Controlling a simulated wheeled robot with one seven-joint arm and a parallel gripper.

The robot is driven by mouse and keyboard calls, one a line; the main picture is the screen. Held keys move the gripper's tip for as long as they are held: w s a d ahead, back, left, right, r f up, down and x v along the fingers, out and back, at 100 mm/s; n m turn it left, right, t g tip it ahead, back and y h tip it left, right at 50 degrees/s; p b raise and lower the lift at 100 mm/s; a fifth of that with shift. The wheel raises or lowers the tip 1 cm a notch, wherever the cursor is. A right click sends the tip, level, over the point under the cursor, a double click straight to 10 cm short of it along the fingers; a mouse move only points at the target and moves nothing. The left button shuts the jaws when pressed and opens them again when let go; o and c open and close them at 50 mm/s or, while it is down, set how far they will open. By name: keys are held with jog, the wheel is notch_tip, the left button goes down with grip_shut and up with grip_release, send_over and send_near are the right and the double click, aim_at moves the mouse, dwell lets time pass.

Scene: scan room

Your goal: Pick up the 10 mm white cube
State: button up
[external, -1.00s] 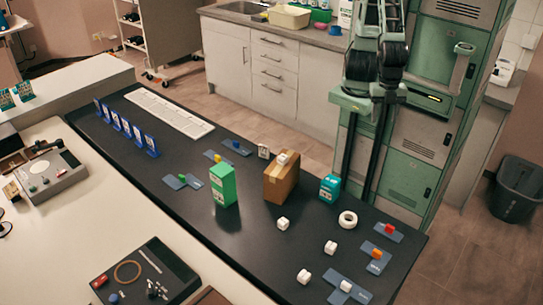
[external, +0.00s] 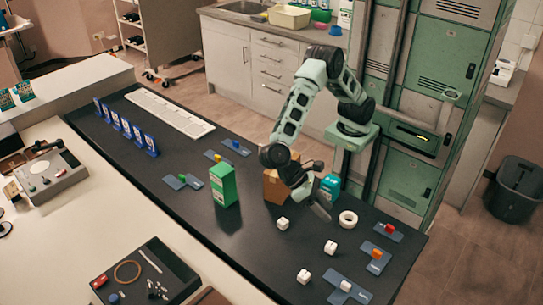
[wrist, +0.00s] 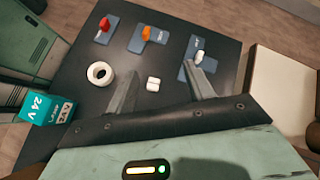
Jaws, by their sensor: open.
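Small white cubes stand on the dark bench in the external view: one near the box (external: 283,224), one further right (external: 330,247), one nearer the front (external: 304,276). Another small white piece (external: 346,286) sits on a blue card; it also shows in the wrist view (wrist: 198,58). I cannot tell which is 10 mm. My gripper (external: 321,208) is over the bench, near the tape roll, open and empty. In the wrist view its fingers (wrist: 163,70) are spread, with a loose white cube (wrist: 153,84) showing between them, apart from both.
A white tape roll (external: 348,219), a teal 24 V box (external: 330,186), a cardboard box (external: 272,190) and a green box (external: 223,185) stand around the gripper. Blue cards (external: 388,233) carry red and orange pieces. Bare bench lies left of the loose cubes.

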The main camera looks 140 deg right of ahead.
jog(key=w+d+f+m+t+y+b, duration=0.1)
jog(key=w+d+f+m+b, duration=0.1)
jog(key=w+d+f, duration=0.1)
jog(key=w+d+f+m+y+b, duration=0.1)
jog(key=w+d+f+m+b, duration=0.1)
jog(key=w+d, duration=0.3)
jog(key=w+d+f+m+t+y+b, duration=0.1)
jog(key=w+d+f+m+y, duration=0.1)
jog(key=w+d+f, duration=0.2)
jog(key=shift+w+d+f+m+t+b, duration=0.2)
jog(key=shift+w+f+m+t+b, duration=0.1)
jog(key=shift+f+b, duration=0.15)
send_near(303, 274)
jog(key=x, duration=0.4)
jog(key=shift+w+a+f, duration=0.1)
jog(key=shift+a, duration=0.25)
jog(key=shift+f+b+x, duration=0.15)
jog(key=shift+x, duration=1.25)
jog(key=shift+f+b+x, duration=0.15)
jog(key=shift+f+x, duration=0.05)
jog(key=shift+x, duration=1.15)
jog(key=shift+d, duration=0.1)
jog(key=c, duration=1)
